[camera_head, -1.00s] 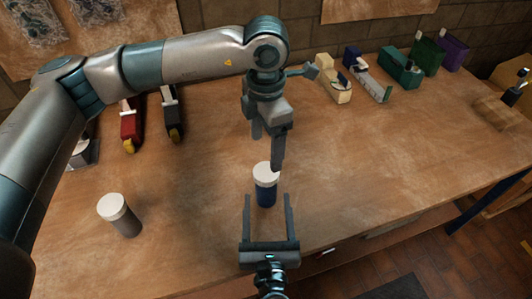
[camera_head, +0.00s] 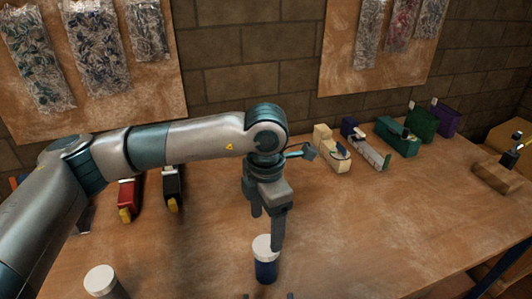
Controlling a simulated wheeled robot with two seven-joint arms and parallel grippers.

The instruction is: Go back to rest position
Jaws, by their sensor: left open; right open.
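My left gripper (camera_head: 266,230) hangs fingers down over the bench, open and empty. One fingertip overlaps the right side of a blue jar (camera_head: 266,272) with a white lid; I cannot tell whether they touch. The jar stands upright. Only the two fingertips of my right gripper (camera_head: 268,296) show at the bottom edge, apart and with nothing seen between them. A grey jar (camera_head: 103,283) with a white lid stands at the lower left, partly cut off by the frame.
Red (camera_head: 127,198) and black (camera_head: 172,188) tools lie behind my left arm. Several tape-dispenser-like items, including a cream one (camera_head: 331,150) and a green one (camera_head: 397,137), line the back. Bags hang on wall boards (camera_head: 160,80).

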